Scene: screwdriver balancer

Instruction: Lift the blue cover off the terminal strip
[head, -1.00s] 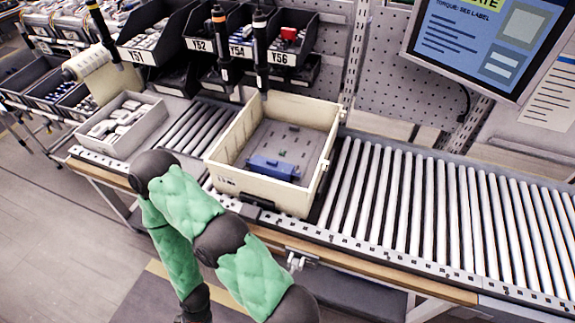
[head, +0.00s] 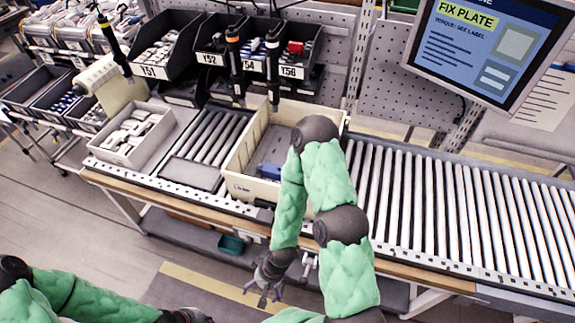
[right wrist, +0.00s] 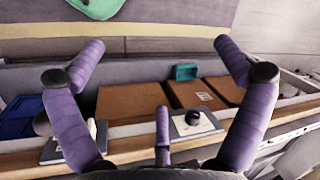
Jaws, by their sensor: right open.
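The blue cover (head: 269,171) lies inside the cream tote (head: 240,187) on the roller conveyor. My right arm crosses in front of the tote, so only part of the cover shows and the terminal strip cannot be made out. My right gripper (head: 263,295) hangs low in front of the bench, below its edge and well away from the cover. In the right wrist view its purple fingers (right wrist: 158,50) are spread wide with nothing between them. My left arm shows at the bottom left, but its jaws are not visible.
A light bin of white parts (head: 132,134) stands left of the tote. Screwdrivers (head: 272,70) hang above it, before black parts bins. Rollers (head: 470,215) to the right are clear. The bench's wooden front edge (head: 420,272) and a teal tray (right wrist: 186,72) below are near my right gripper.

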